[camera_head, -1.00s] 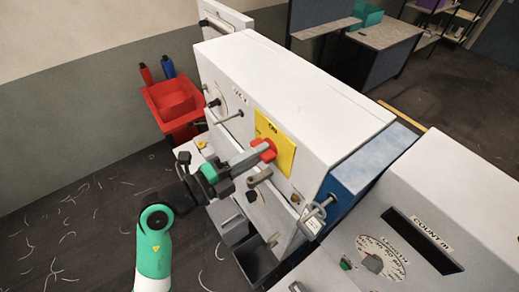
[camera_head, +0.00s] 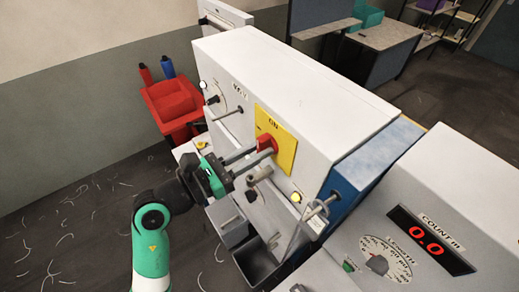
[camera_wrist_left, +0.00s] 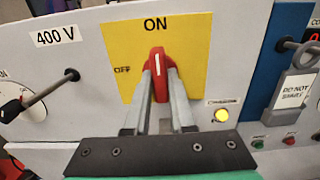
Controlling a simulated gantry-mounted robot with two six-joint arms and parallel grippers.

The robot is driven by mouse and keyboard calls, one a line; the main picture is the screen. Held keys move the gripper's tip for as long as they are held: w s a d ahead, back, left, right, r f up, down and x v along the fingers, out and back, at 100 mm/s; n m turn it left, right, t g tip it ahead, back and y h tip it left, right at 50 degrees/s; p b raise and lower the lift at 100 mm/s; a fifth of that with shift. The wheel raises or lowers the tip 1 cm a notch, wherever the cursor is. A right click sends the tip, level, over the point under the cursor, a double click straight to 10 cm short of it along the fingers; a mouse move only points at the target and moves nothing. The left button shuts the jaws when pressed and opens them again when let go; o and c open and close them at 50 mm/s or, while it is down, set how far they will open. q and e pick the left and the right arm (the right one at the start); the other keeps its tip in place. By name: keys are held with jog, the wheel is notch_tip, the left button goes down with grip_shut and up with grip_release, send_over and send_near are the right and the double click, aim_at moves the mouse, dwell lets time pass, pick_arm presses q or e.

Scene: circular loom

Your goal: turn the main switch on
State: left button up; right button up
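The main switch is a red rotary handle (camera_head: 267,145) on a yellow plate (camera_head: 287,152) on the front of the white cabinet. In the left wrist view the red handle (camera_wrist_left: 157,62) stands upright, its white line pointing at ON; OFF is printed to the left. My left gripper (camera_head: 257,151) reaches it from the front. Its two fingers (camera_wrist_left: 158,82) lie on either side of the handle's lower part and appear closed on it. My right gripper is not in view.
A yellow lamp (camera_wrist_left: 221,115) glows below the plate. The counter display (camera_head: 430,243) shows red 0.0. A rod (camera_wrist_left: 48,89) sticks out left of the plate. A padlock with a tag (camera_wrist_left: 294,88) hangs at the right. A red bin (camera_head: 175,103) stands behind left.

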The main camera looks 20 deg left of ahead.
pick_arm(q)
jog(key=o, duration=0.5)
jog(key=shift+f, duration=0.2)
jog(key=shift+c, duration=0.2)
jog(key=shift+s+a+r+p, duration=0.1)
jog(key=shift+a+r+p, duration=0.1)
jog(key=shift+p, duration=0.1)
jog(key=p+v, duration=0.2)
jog(key=v, duration=0.4)
jog(key=shift+s, duration=0.25)
